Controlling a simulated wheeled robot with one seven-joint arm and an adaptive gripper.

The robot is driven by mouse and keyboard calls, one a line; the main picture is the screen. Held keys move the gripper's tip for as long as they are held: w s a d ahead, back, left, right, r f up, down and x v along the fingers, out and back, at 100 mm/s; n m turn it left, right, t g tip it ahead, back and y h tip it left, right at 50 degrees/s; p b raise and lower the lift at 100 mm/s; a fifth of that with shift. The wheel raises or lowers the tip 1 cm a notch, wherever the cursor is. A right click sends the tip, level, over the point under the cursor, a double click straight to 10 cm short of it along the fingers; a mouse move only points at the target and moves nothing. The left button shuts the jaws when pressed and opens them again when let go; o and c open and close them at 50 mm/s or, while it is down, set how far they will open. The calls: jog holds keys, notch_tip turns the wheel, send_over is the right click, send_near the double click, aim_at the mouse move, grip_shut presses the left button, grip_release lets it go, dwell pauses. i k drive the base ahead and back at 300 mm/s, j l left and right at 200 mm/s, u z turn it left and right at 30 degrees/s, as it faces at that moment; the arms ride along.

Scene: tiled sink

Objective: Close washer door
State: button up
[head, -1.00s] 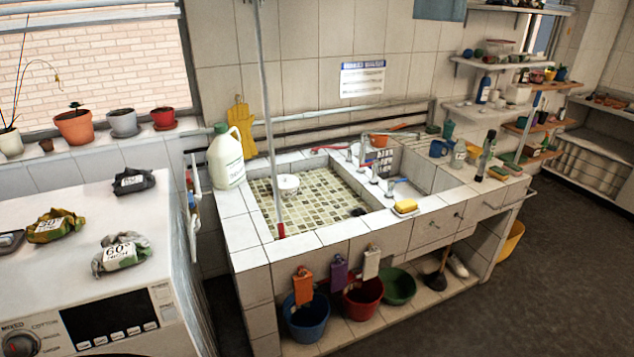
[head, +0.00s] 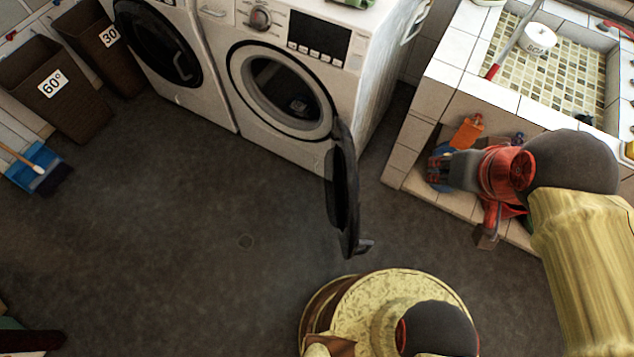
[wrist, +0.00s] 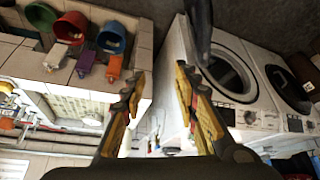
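The washer (head: 310,25) stands left of the tiled sink in the head view. Its round dark door (head: 343,195) hangs wide open, swung out to the right over the floor and seen nearly edge-on. The drum opening (head: 280,92) is exposed. My gripper (head: 435,170) is right of the door, in front of the sink base, apart from the door. In the wrist view my gripper (wrist: 159,76) has its yellow-padded fingers spread with nothing between them. The washer (wrist: 180,70) shows there on the right, with the dark door (wrist: 200,28) at the top.
A second washer with a shut door (head: 160,40) stands to the left. Brown laundry baskets (head: 60,90) and a blue dustpan (head: 40,165) are at far left. The sink base (head: 410,150) is close to my arm. The floor left of the open door is clear.

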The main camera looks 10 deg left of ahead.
aim_at(347, 190)
jog(key=i+l+u, duration=0.15)
jog(key=l+u, duration=0.3)
jog(key=i+l+u, duration=0.1)
jog(key=l+u, duration=0.6)
jog(key=u, duration=0.15)
jog(key=l+u, duration=0.45)
jog(key=k, duration=0.35)
jog(key=j+z, duration=0.1)
jog(key=j, duration=0.5)
jog(key=i, duration=0.05)
